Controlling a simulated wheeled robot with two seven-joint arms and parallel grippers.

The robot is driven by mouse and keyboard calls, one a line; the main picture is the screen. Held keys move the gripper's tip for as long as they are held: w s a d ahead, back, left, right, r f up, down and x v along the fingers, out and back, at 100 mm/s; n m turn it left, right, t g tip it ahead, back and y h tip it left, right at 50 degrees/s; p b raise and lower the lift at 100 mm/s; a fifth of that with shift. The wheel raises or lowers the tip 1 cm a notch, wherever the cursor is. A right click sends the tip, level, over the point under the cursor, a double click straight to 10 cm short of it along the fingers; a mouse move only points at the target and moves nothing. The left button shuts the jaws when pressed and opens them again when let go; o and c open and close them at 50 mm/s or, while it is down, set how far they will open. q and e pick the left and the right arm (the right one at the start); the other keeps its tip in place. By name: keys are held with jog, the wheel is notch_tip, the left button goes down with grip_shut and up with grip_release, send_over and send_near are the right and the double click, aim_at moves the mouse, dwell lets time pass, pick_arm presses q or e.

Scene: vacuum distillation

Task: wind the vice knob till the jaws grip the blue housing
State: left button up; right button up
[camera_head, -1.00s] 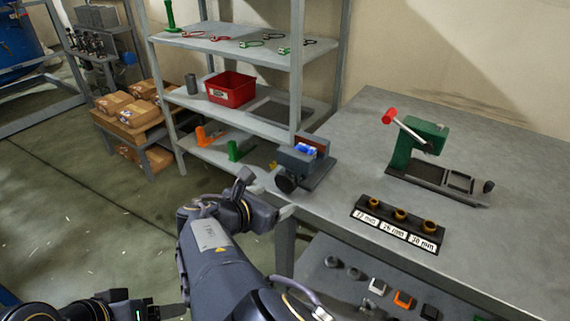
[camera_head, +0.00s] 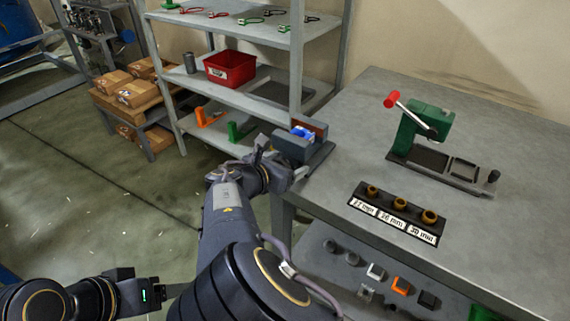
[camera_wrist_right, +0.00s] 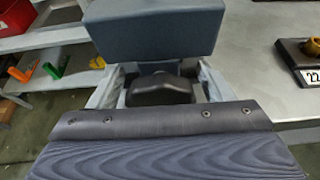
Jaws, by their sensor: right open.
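The grey-blue vice (camera_head: 293,149) sits at the left edge of the workbench, and its front jaw block also fills the top of the right wrist view (camera_wrist_right: 153,28). The blue housing (camera_head: 303,132) sits between the front jaw and the brown-faced rear jaw; I cannot tell whether both jaws touch it. The dark vice knob (camera_wrist_right: 160,90) shows between the fingers of my right gripper (camera_wrist_right: 161,85), which is open around it. In the head view my right gripper (camera_head: 274,167) hides the knob. My left gripper (camera_head: 165,293) is low at the left, away from the bench.
On the workbench (camera_head: 360,140) stand a green press with a red-tipped lever (camera_head: 425,125) and a labelled rack with brown rings (camera_head: 398,212). Behind the vice is a shelf unit with a red bin (camera_head: 230,68). Small blocks lie on the bench's lower shelf (camera_head: 325,270).

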jog(key=c, duration=0.9)
jog(key=shift+f+m+t+b, duration=0.15)
jog(key=shift+m+t+b, duration=0.2)
jog(key=shift+b, duration=0.35)
jog(key=shift+c, duration=0.2)
jog(key=m+y+b, duration=0.1)
jog(key=b, duration=0.2)
jog(key=m+t+y+b, duration=0.1)
jog(key=m+b, duration=0.1)
jog(key=b, duration=0.1)
jog(key=shift+a+f+b, duration=0.1)
jog(key=shift+a+b, duration=0.25)
jog(key=shift+o, duration=0.2)
jog(key=shift+m+t, duration=0.25)
jog(key=shift+r, duration=0.35)
jog(key=shift+d, duration=0.15)
jog(key=shift+c, duration=0.2)
